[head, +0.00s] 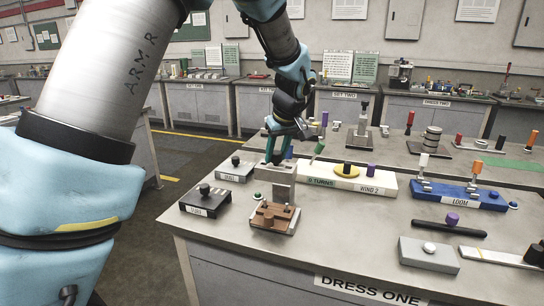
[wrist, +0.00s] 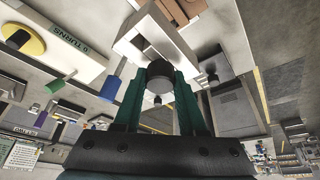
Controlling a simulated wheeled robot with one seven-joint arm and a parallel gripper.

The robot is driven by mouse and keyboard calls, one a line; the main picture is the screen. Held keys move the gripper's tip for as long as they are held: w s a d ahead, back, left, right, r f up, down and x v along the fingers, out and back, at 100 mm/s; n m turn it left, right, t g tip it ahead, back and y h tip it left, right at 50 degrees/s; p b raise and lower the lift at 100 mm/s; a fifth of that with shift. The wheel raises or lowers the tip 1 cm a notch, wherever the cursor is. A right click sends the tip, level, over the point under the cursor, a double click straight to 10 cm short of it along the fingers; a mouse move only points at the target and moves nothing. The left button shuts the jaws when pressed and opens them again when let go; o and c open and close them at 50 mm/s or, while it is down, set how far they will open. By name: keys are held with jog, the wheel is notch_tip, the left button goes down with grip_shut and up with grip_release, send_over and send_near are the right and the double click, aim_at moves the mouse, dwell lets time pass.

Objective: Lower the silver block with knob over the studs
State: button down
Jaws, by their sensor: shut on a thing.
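My gripper (head: 276,158) is shut on the dark knob (wrist: 160,73) of the silver block (head: 283,190), its two green fingers on either side of the knob. The silver block also shows in the wrist view (wrist: 172,40), below the fingers. In the head view the block is upright and sits just behind and above a brown fixture (head: 275,217) on a grey base near the table's front left corner. Part of the brown fixture shows past the block in the wrist view (wrist: 182,8). The studs are too small or hidden to tell apart, and I cannot tell whether block and fixture touch.
A white board with a yellow disc (head: 347,171) lies behind right. A blue LOOM board (head: 455,193) and a grey block (head: 428,256) are farther right. The table between is clear.

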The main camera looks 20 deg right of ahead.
aim_at(276, 177)
jog(key=shift+f+b, duration=0.1)
jog(key=shift+b, duration=0.25)
notch_tip(276, 177, down, 7)
jog(key=b, duration=0.5)
jog(key=shift+b, duration=0.4)
jog(key=shift+f, duration=0.1)
dwell(0.5)
jog(key=shift+f+b, duration=1.35)
jog(key=shift+f, duration=0.1)
jog(key=shift+s+f+b, duration=0.1)
jog(key=shift+f+b, duration=0.2)
jog(key=shift+f, duration=0.1)
dwell(0.4)
jog(key=shift+c, duration=2)
grip_release()
